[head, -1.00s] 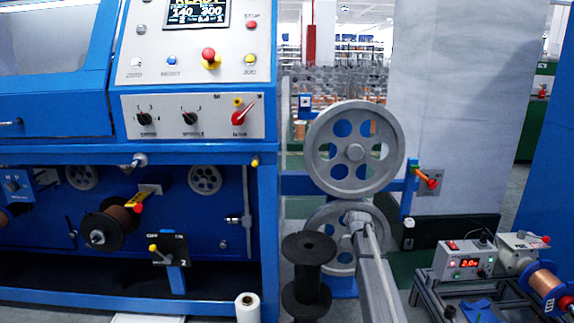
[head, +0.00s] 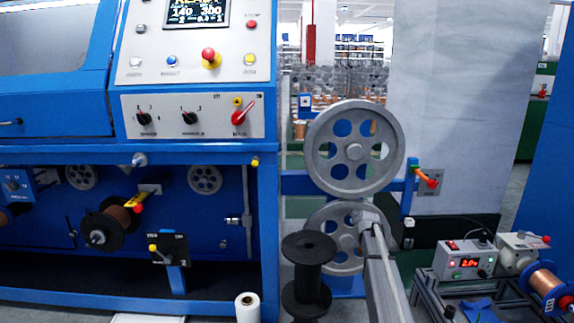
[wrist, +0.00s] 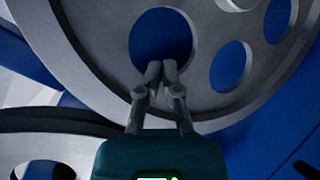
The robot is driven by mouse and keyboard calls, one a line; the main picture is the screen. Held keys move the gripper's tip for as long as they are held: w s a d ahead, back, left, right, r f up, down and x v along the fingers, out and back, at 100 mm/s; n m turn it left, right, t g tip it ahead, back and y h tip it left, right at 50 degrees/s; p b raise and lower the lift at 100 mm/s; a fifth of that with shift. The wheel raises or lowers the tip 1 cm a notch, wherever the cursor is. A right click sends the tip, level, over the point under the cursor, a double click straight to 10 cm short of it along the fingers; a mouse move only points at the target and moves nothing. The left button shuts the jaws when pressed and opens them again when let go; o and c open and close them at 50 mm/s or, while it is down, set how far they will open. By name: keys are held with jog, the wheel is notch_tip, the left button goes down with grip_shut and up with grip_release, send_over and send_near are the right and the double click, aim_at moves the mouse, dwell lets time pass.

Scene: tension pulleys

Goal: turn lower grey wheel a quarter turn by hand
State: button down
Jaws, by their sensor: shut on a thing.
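The lower grey wheel (head: 319,222) is a spoked pulley with round holes, partly hidden in the head view by my arm and the upper wheel. In the wrist view the grey wheel (wrist: 95,60) fills the upper part, with blue showing through its holes. My gripper (wrist: 160,72) has its fingertips close together at the edge of one hole, near the rim, and is shut on the wheel. In the head view my gripper is hidden behind my arm.
The upper grey wheel (head: 318,165) stands directly above the lower one. A black spool (head: 309,248) stands left of my arm. The blue machine (head: 267,215) fills the left.

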jog(key=shift+w+d, duration=0.15)
jog(key=shift+d, duration=0.85)
jog(key=shift+d, duration=0.7)
jog(key=shift+d, duration=0.7)
jog(key=shift+d, duration=0.75)
jog(key=shift+d, duration=0.3)
jog(key=s, duration=0.6)
jog(key=shift+s+a+f, duration=0.1)
jog(key=shift+s, duration=0.05)
dwell(0.6)
